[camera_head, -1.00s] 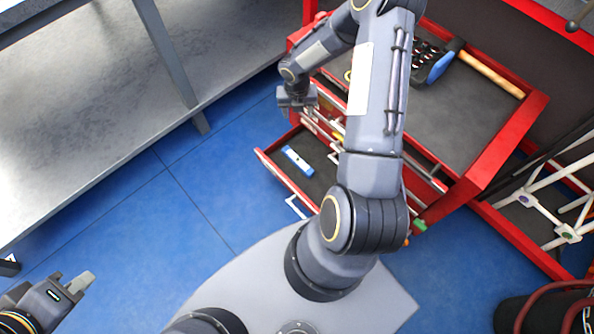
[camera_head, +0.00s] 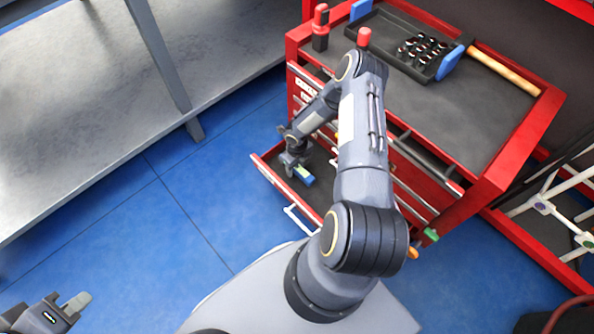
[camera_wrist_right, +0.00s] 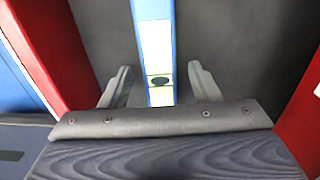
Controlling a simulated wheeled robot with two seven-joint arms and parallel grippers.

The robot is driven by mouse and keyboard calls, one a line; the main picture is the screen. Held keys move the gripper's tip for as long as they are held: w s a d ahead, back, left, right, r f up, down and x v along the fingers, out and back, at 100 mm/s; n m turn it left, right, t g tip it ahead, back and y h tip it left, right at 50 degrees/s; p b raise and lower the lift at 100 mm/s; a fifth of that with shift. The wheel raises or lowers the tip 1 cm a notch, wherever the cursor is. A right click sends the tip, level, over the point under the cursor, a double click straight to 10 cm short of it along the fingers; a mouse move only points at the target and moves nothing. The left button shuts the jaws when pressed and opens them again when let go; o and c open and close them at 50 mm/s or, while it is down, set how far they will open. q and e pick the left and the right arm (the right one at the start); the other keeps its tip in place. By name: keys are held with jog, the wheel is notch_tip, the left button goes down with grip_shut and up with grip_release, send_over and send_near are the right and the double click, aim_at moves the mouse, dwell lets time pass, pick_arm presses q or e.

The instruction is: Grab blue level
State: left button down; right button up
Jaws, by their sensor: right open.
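The blue level (camera_head: 304,175), blue with a pale face, lies in the open drawer (camera_head: 320,192) of the red tool cabinet. My right gripper (camera_head: 293,163) is down in the drawer at the level and hides part of it in the head view. In the right wrist view the level (camera_wrist_right: 154,40) runs between the two open fingers of the right gripper (camera_wrist_right: 161,78), with a gap on each side. My left gripper (camera_head: 74,303) is at the lower left over the floor, far from the drawer; whether its jaws are apart is unclear.
The cabinet top (camera_head: 440,110) holds a black tray (camera_head: 395,45) and a wooden-handled hammer (camera_head: 505,72). Red drawer walls (camera_wrist_right: 55,50) stand close on both sides of the right gripper. A grey bench (camera_head: 70,120) is at the left. Blue floor between is clear.

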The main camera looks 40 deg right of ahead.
jog(key=shift+f, duration=0.45)
jog(key=shift+r, duration=0.1)
jog(key=c, duration=1.1)
